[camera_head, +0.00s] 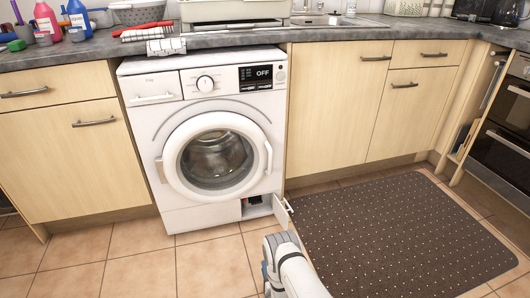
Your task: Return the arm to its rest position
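White links of my arm (291,273) rise from the bottom edge of the picture, right of centre, over the tiled floor and beside the dark mat. The arm stands in front of the washing machine's lower right corner, and a gap of floor shows between them in the picture. No gripper fingers show, so my gripper is out of view or hidden by the arm.
The white washing machine (165,195) has its round door shut and its display reads OFF. A small flap (281,211) at its lower right stands open towards my arm. A dark dotted mat (400,235) lies right. Wooden cabinets flank the machine. Tiled floor at left is clear.

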